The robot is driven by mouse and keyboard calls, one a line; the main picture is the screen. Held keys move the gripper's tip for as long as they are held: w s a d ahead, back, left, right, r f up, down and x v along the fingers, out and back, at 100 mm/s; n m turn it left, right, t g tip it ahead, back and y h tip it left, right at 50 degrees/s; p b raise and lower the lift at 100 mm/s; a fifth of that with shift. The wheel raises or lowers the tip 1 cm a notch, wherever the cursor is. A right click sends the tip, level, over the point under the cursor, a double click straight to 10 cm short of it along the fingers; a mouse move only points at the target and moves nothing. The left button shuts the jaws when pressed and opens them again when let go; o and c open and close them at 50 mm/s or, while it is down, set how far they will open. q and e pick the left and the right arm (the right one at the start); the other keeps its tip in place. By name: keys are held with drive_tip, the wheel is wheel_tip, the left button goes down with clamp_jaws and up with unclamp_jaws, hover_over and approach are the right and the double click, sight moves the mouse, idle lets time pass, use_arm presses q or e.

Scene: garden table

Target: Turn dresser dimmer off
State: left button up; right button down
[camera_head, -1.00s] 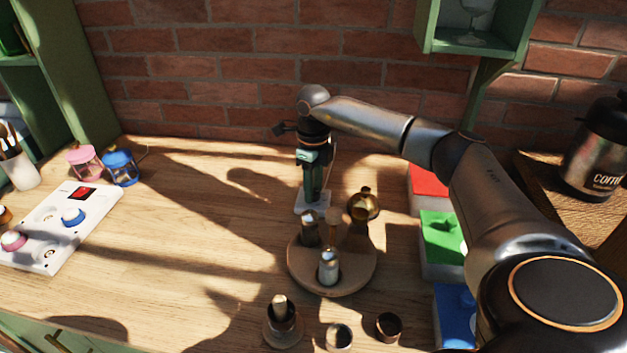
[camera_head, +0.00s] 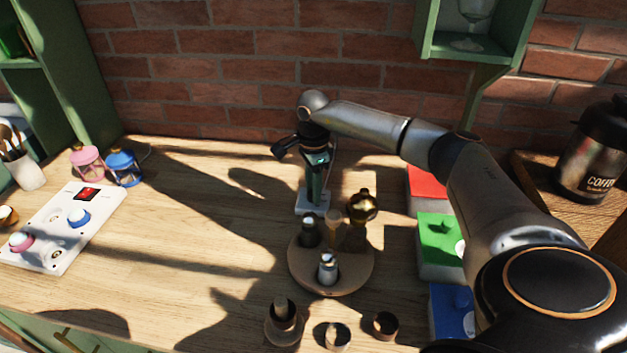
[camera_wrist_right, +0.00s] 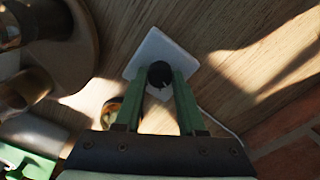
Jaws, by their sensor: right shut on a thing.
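The dimmer is a white plate (camera_head: 311,206) lying on the table, with a dark round knob on it. In the right wrist view the white plate (camera_wrist_right: 156,52) shows tilted, and the black knob (camera_wrist_right: 159,74) sits between my fingertips. My right gripper (camera_head: 314,190) points straight down over the plate; in the right wrist view its green fingers (camera_wrist_right: 160,84) are shut on the knob from both sides. The head view hides the knob behind the fingers. My left gripper is in neither view.
A round wooden tray (camera_head: 331,285) with several bottles stands in front of the dimmer. A gold round bottle (camera_head: 362,206) stands close to its right. Red (camera_head: 427,184), green (camera_head: 440,236) and blue (camera_head: 452,312) blocks line the right. A white control panel (camera_head: 62,228) lies left; the table between is clear.

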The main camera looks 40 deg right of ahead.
drive_tip(key=shift+n, duration=1.1)
drive_tip(key=c, duration=0.5)
unclamp_jaws()
wheel_tip(320, 180, up, 13)
drive_tip(key=shift+f, duration=0.2)
